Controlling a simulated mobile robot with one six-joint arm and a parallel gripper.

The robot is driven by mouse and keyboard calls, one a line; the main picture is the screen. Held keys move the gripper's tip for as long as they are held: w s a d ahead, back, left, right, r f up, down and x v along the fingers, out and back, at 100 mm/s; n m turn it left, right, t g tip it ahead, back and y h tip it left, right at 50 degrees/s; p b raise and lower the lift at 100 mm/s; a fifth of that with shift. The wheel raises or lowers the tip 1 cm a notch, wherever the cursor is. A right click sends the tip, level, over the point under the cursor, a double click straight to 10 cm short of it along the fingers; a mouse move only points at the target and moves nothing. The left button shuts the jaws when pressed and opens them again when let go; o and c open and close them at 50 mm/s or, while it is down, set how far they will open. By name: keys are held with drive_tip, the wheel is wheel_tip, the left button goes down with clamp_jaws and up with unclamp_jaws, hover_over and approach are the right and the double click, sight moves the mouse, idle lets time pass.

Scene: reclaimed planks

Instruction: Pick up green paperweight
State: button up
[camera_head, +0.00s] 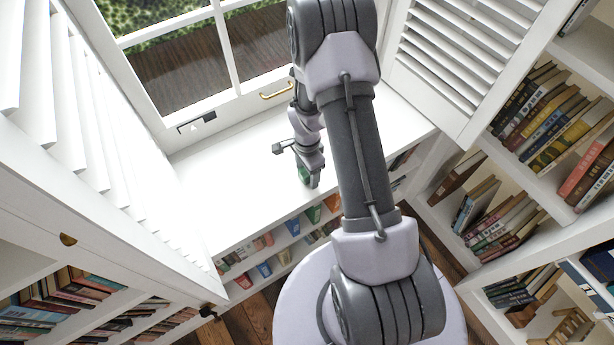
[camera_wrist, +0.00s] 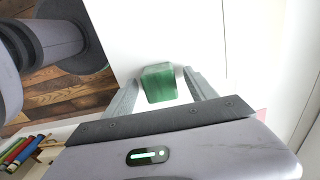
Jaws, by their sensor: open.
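The green paperweight (camera_wrist: 158,83) is a small green block on the white window sill. In the wrist view it sits between the two open fingers of my gripper (camera_wrist: 160,88), near their tips, with white surface showing around it. In the head view my gripper (camera_head: 306,178) is low over the sill near its front edge. The paperweight (camera_head: 303,174) shows there only as a bit of green, mostly hidden by the gripper. I cannot tell whether the fingers touch it.
The white sill (camera_head: 225,180) is bare to the left. A window with a brass handle (camera_head: 276,91) stands behind it. Louvred shutters (camera_head: 455,55) flank both sides. Bookshelves (camera_head: 560,130) stand at the right and lower left, and a row of books (camera_head: 265,268) sits under the sill.

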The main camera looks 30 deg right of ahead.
drive_tip(key=shift+r, duration=0.15)
clamp_jaws()
